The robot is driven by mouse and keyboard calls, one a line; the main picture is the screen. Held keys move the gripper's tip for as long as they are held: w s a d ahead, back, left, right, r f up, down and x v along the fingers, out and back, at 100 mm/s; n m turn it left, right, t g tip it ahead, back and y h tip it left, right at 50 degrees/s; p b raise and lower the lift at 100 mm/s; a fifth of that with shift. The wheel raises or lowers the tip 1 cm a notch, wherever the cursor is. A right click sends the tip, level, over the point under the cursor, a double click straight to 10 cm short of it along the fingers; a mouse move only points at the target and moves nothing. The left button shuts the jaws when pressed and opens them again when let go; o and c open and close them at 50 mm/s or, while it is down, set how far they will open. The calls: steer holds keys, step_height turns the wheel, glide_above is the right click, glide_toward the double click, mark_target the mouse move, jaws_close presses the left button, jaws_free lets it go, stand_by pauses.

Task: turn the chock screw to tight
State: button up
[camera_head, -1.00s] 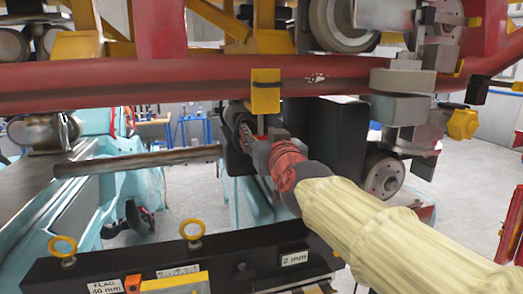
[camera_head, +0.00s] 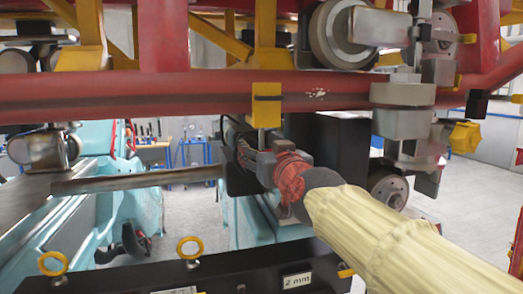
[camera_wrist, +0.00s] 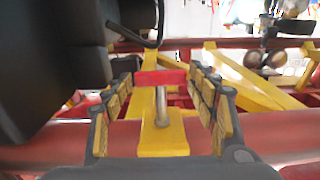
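The chock is a yellow block (camera_head: 266,105) on the red rail (camera_head: 180,92). It also shows in the wrist view (camera_wrist: 163,144). The chock screw has a silver shank (camera_wrist: 161,106) and a red crossbar handle (camera_wrist: 160,77). In the head view, a short piece of the shank (camera_head: 263,134) shows under the block, and my gripper hides most of the handle. My gripper (camera_head: 246,146) is just below the chock. In the wrist view, my gripper (camera_wrist: 162,88) is open, with one padded finger on each side of the handle. Small gaps show between the pads and the bar.
Wheels (camera_head: 330,38) and grey brackets (camera_head: 403,95) hang close on the right. A metal rod (camera_head: 135,180) juts in from the left. Below is a dark beam (camera_head: 230,264) with yellow rings and a "2 mm" label (camera_head: 297,281).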

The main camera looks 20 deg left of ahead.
steer(key=shift+o, duration=0.3)
steer(key=shift+f, duration=0.1)
steer(key=v, duration=1.2)
steer(key=s+d+f+g+h+b, duration=0.1)
steer(key=s+f+g, duration=0.2)
steer(key=f, duration=0.7)
steer(key=s+f+g+h, duration=0.1)
steer(key=s+f+g, duration=0.2)
steer(key=f, duration=0.7)
steer(key=s+d+f+m+g+h+b, duration=0.1)
steer(key=s+d+f+m+h+b, duration=0.1)
steer(key=d+f, duration=0.7)
steer(key=s+d+f+m+g+h+b, duration=0.1)
steer(key=s+d+f+b, duration=0.4)
steer(key=d+f, duration=0.5)
steer(key=s+d+f+m+g+h+b, duration=0.1)
steer(key=s+d+f+m+h+b, duration=0.2)
steer(key=s+d+f, duration=0.4)
steer(key=d+f+h, duration=0.1)
steer(key=d+f, duration=0.2)
steer(key=shift+d+f+g+h, duration=0.2)
steer(key=shift+g+h, duration=0.1)
